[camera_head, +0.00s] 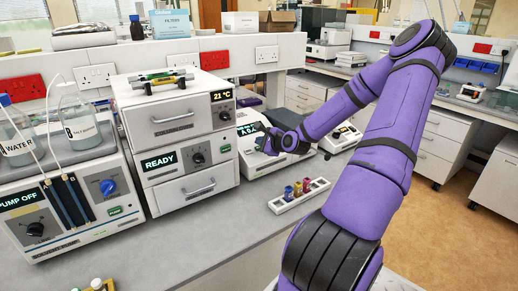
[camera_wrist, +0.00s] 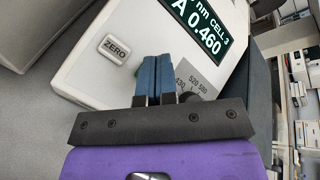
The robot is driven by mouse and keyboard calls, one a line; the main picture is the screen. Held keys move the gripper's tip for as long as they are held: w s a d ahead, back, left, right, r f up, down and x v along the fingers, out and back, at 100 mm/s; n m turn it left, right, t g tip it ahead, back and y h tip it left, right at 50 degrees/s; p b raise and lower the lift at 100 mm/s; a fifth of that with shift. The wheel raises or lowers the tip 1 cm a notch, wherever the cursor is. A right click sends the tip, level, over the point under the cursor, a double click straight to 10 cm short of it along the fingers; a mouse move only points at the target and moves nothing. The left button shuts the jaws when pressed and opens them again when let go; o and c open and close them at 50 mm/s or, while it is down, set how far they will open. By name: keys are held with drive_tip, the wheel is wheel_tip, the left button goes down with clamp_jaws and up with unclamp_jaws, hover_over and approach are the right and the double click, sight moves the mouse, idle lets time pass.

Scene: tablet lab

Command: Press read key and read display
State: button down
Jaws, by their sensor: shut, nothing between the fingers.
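The white photometer (camera_head: 256,169) stands on the bench to the right of the stacked oven units in the head view. Its body fills the upper middle of the wrist view (camera_wrist: 88,82). Its display (camera_wrist: 196,28) shows "nm CELL 3" and "A 0.460"; the start of the top line is cut off. A key marked ZERO (camera_wrist: 115,48) is left of my fingertips.
A dial scale (camera_wrist: 196,79) is right of the fingers. In the head view, a white rack (camera_head: 299,196) with several coloured cuvettes stands in front of the photometer. The oven stack (camera_head: 180,140) and pump unit (camera_head: 70,205) stand to the left. The front bench is mostly clear.

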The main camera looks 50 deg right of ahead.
drive_tip(key=shift+s+a+r, duration=0.1)
drive_tip(key=shift+s+r, duration=0.25)
drive_tip(key=shift+r, duration=0.4)
drive_tip(key=shift+s+a+r, duration=0.1)
drive_tip(key=shift+s+r, duration=0.2)
drive_tip(key=shift+r, duration=0.5)
drive_tip(key=shift+s+a+r, duration=0.1)
drive_tip(key=shift+s+r, duration=0.25)
drive_tip(key=shift+r, duration=0.4)
